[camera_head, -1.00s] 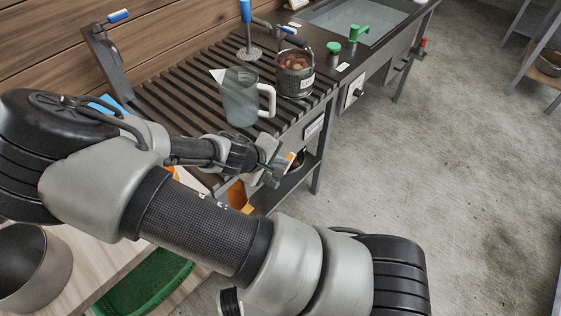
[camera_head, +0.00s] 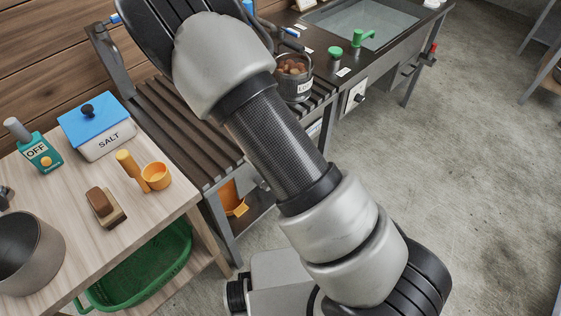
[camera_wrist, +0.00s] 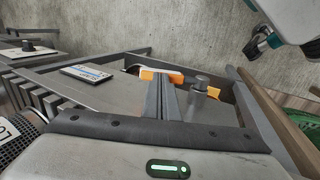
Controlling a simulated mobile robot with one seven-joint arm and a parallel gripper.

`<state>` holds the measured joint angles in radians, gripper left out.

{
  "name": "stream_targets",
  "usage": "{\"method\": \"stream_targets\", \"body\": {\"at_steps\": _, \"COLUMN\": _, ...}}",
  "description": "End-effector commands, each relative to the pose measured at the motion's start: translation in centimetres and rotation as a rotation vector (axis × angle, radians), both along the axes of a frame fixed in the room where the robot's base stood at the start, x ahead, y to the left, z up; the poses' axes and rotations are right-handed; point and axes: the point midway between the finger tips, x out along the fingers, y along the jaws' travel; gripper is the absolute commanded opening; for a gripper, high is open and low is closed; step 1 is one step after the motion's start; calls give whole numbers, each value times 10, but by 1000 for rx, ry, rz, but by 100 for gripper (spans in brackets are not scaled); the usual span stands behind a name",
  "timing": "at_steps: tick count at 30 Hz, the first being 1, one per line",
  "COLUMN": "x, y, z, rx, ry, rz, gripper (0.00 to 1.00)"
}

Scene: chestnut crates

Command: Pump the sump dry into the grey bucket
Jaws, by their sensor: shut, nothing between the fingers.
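A water-filled basin (camera_head: 380,25) is set in the dark bench at the top of the head view; I cannot tell whether it is the sump. A green tap-like fitting (camera_head: 362,36) stands at its near edge. No bucket that I can clearly call grey shows. An orange container (camera_head: 232,198) sits under the slatted bench, partly hidden by my arm. In the wrist view my gripper (camera_wrist: 162,82) is shut and empty, over a dark grey surface. The head view hides my gripper behind my arm.
A pot of chestnuts (camera_head: 296,88) stands on the slatted bench (camera_head: 165,115). The wooden table (camera_head: 75,205) holds a salt box (camera_head: 100,130), an orange cup (camera_head: 156,176), a brush (camera_head: 105,207) and a metal pot (camera_head: 25,260). A green basket (camera_head: 150,265) is below.

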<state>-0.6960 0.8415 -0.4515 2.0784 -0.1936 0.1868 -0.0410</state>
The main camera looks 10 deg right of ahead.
Motion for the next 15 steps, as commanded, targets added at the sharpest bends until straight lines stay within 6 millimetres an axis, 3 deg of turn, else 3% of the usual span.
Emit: {"method": "stream_targets", "body": {"at_steps": 15, "x": 9, "y": -12, "z": -16, "rx": 144, "ry": 106, "rz": 1, "gripper": 0}}
